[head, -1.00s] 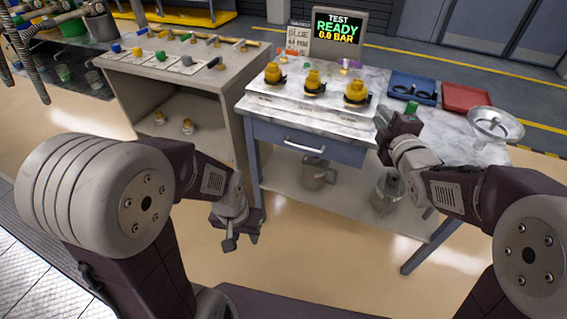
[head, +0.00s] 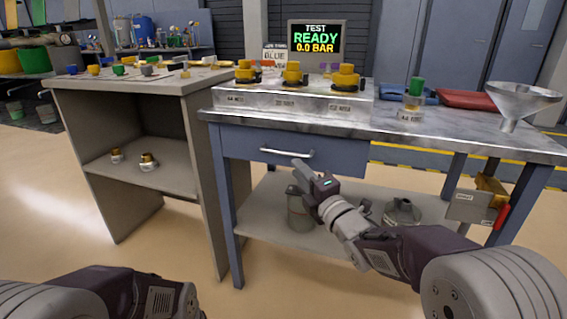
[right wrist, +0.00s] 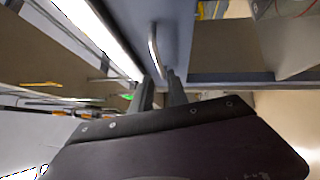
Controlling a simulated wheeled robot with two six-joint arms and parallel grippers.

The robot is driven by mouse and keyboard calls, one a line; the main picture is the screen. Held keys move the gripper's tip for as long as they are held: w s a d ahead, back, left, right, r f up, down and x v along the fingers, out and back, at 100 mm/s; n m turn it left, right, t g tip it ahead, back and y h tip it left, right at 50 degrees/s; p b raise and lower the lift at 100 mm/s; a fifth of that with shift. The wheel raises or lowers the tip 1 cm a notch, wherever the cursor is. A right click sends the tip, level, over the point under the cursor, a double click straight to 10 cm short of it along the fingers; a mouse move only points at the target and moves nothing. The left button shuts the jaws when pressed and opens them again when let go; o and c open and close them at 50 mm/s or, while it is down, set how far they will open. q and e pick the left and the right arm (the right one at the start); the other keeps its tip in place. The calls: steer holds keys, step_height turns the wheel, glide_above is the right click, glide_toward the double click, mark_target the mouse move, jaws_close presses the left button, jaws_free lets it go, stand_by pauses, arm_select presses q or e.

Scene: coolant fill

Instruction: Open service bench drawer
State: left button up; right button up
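The service bench drawer (head: 340,157) has a blue-grey front under the marble-look top. It looks shut, its front level with the bench frame. Its pale bar handle (head: 287,153) also shows in the right wrist view (right wrist: 154,48). My right gripper (head: 299,172) is just below and in front of the handle in the head view. In the right wrist view its two fingers (right wrist: 161,88) are apart, with the near end of the handle at the gap between their tips. I cannot tell whether they touch it. My left gripper is out of view; only its arm shows at the lower left.
Yellow-capped fittings (head: 292,75), a green-capped bottle (head: 414,93) and a funnel (head: 520,100) stand on the bench. Metal vessels (head: 402,213) sit on its lower shelf. A grey cabinet (head: 205,150) stands close on the left. The floor between is clear.

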mark_target(285, 154)
steer(key=x, duration=0.8)
steer(key=shift+w+a+b, duration=0.15)
steer(key=shift+w+b, duration=0.15)
steer(key=shift+w, duration=0.05)
jaws_close()
stand_by(0.9)
